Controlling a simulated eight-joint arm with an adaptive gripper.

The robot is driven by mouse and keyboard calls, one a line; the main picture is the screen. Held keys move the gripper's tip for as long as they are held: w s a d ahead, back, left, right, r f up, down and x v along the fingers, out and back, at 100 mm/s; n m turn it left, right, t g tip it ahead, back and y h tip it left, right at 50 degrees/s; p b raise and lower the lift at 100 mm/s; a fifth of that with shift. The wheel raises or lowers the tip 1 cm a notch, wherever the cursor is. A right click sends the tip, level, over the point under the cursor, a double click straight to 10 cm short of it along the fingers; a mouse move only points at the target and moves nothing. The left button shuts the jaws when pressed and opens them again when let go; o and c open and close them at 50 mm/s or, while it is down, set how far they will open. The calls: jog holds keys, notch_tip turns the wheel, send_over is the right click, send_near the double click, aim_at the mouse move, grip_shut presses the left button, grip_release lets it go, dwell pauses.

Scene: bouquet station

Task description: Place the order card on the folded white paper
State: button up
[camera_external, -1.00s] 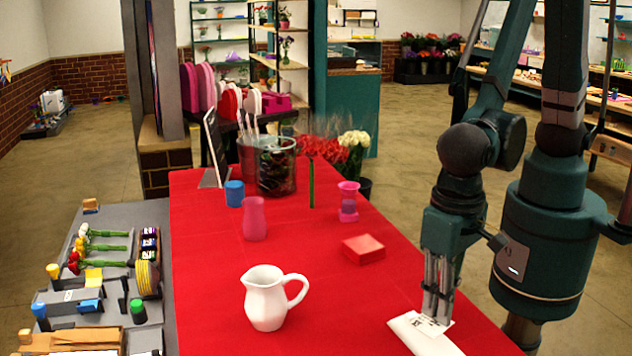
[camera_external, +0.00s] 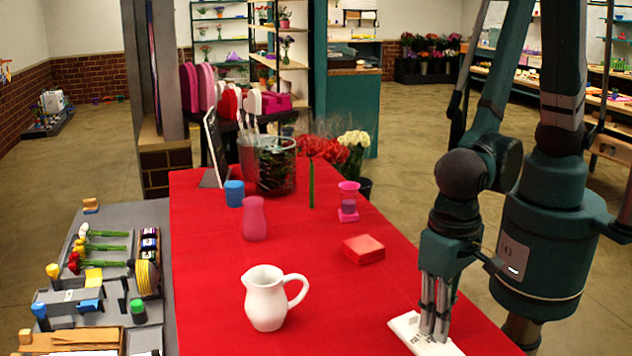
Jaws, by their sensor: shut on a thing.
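The order card (camera_external: 418,338) is a small white piece with dark print at the front right of the red table. It lies on or just above the folded white paper (camera_external: 403,321); I cannot tell whether it rests flat. The paper is a white strip at the table's right front edge. My gripper (camera_external: 434,334) points down over the paper with its fingers close together, shut on the order card. The fingers hide part of the card and of the paper.
A white pitcher (camera_external: 266,299) stands to the left on the red table (camera_external: 330,300). A red box (camera_external: 363,249) lies behind the paper. A pink vase (camera_external: 254,219), a blue cup (camera_external: 234,193) and a pink hourglass-shaped item (camera_external: 348,202) stand farther back. The table between pitcher and paper is clear.

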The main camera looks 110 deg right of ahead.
jog(key=shift+f, duration=0.15)
jog(key=o, duration=0.7)
jog(key=shift+r, duration=0.3)
jog(key=shift+r, duration=5.85)
